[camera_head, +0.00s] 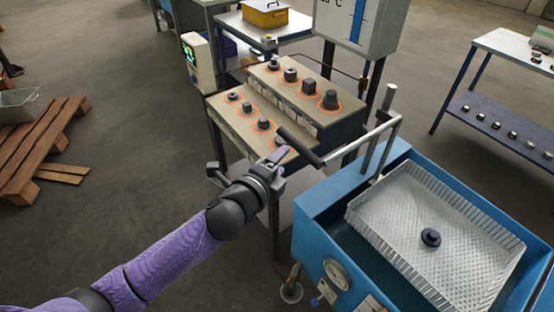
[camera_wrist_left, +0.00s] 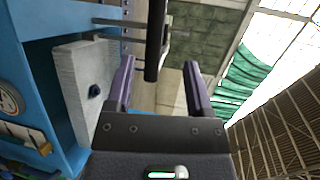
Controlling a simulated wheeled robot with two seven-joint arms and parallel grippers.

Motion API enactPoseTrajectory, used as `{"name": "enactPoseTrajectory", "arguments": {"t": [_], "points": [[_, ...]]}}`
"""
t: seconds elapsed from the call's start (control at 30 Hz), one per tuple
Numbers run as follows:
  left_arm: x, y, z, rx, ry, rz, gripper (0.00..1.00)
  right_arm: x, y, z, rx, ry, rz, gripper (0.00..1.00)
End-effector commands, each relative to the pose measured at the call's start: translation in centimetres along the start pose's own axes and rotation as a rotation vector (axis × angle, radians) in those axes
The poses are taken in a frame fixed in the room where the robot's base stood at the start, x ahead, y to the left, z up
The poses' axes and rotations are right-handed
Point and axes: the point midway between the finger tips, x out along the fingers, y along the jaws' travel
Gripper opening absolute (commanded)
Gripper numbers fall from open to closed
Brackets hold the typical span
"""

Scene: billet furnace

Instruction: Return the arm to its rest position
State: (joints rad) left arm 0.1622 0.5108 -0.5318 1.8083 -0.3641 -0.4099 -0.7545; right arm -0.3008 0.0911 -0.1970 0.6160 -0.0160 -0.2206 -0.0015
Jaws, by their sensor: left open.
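My left arm, purple with a black wrist, comes in from the lower left in the head view. Its gripper (camera_head: 279,156) is in front of the stepped block and just short of a black handle grip (camera_head: 301,147) on a metal lever. In the left wrist view the two purple fingers of the gripper (camera_wrist_left: 160,82) are apart with nothing between their tips. The black handle grip (camera_wrist_left: 155,40) shows beyond the fingers there; I cannot tell the exact gap. My right gripper is not in view.
The blue tank (camera_head: 325,205) holds a perforated white basket (camera_head: 400,215) with one dark part (camera_head: 431,237). Several dark parts stand in orange rings on the stepped block (camera_head: 290,105). A pallet (camera_head: 40,150) lies at left, a table (camera_head: 500,115) at right.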

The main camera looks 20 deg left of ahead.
Motion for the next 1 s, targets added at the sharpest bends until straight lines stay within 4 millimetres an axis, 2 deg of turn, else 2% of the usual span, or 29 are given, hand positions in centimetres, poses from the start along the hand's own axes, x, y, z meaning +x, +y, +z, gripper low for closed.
{"name": "enactPoseTrajectory", "arguments": {"t": [0.13,0.5,0.57,0.6,0.67,0.77,0.8,0.87,0.9,0.97,1.0], "points": [[-1.2,0.0,0.0,0.0,0.001,0.0,0.67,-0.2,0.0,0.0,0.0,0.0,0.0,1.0],[-1.2,0.0,0.0,0.0,0.0,-0.001,0.67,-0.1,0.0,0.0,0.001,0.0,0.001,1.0],[-1.1,0.5,0.1,-0.01,-0.003,0.008,0.67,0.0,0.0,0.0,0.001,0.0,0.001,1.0],[-1.0,1.7,0.2,-0.034,-0.011,0.03,0.67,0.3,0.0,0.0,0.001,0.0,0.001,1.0],[-0.9,5.3,0.7,-0.111,-0.038,0.099,0.67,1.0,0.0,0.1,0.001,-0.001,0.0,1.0],[-1.8,15.2,1.7,-0.329,-0.128,0.281,0.67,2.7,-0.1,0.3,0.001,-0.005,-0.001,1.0],[-2.8,19.6,1.9,-0.431,-0.176,0.359,0.67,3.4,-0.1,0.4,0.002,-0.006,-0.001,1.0],[-4.9,25.8,1.7,-0.579,-0.258,0.472,0.67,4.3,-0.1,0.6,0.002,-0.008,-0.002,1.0],[-6.8,29.7,1.4,-0.675,-0.317,0.543,0.67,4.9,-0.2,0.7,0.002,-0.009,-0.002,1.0],[-10.1,35.2,0.6,-0.813,-0.415,0.647,0.67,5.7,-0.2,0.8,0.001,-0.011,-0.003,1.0],[-12.6,38.6,-0.2,-0.903,-0.486,0.713,0.67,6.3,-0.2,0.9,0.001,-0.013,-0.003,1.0]]}}
